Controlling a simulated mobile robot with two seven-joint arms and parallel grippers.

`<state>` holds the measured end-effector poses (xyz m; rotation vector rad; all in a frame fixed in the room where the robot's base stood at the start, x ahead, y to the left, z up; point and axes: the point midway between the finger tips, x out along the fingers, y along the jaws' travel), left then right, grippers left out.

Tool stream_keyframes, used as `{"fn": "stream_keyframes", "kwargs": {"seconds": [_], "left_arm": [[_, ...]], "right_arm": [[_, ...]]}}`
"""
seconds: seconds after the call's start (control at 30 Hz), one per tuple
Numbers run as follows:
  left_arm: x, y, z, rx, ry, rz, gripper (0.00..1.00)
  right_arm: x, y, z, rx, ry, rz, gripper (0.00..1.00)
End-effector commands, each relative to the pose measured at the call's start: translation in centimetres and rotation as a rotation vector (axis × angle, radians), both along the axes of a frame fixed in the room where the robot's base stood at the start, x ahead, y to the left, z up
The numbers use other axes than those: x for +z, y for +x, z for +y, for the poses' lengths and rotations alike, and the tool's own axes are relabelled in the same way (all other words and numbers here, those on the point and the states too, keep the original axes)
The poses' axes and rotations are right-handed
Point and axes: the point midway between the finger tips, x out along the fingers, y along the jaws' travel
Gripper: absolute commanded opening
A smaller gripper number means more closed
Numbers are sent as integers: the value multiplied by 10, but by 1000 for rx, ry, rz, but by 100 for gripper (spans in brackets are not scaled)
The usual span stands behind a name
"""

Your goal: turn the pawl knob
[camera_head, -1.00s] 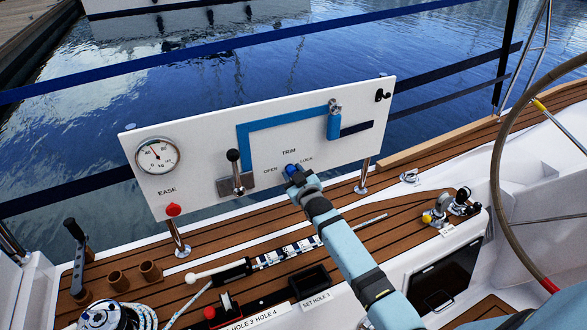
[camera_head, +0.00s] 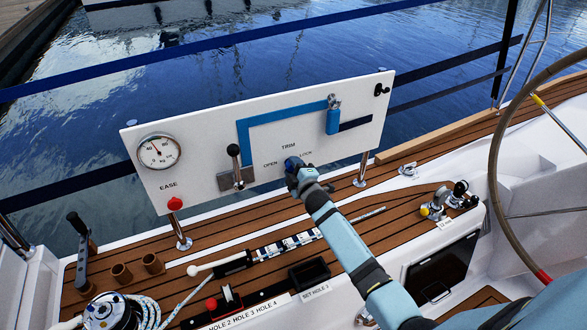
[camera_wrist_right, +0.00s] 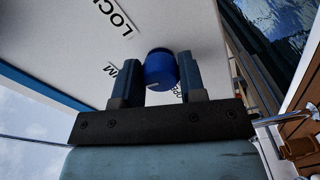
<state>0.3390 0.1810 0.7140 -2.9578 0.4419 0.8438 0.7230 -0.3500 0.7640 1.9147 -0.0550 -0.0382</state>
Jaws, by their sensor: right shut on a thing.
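The pawl knob (camera_wrist_right: 160,71) is a round blue knob on the white panel (camera_head: 200,150). It sits below the TRIM label, between the words OPEN and LOCK. My right gripper (camera_head: 291,164) is at the knob and hides most of it in the head view. In the right wrist view, my right gripper's two fingers (camera_wrist_right: 160,80) stand on either side of the knob, shut on it. A small pale mark shows on the knob's lower edge. My left gripper is not in view.
The panel also carries a gauge (camera_head: 159,152), a red EASE button (camera_head: 175,204), a black-knobbed lever (camera_head: 235,165) and a blue slider (camera_head: 333,121). A winch (camera_head: 110,312) stands at the lower left. A steering wheel (camera_head: 497,180) is at the right.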

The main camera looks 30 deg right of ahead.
Motion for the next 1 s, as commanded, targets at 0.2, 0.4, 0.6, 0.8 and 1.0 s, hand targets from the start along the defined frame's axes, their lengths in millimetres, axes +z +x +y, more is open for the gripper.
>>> {"fn": "stream_keyframes", "kwargs": {"seconds": [0.2,0.4,0.6,0.8,1.0], "left_arm": [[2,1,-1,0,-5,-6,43],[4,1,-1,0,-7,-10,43],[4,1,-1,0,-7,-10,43],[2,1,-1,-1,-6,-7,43],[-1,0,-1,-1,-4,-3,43]], "right_arm": [[-1,0,0,0,-98,8,14],[-1,0,0,0,-139,10,14],[-1,0,0,0,-150,11,14],[-1,0,0,0,-149,11,14],[-1,0,0,0,-148,11,63]]}}
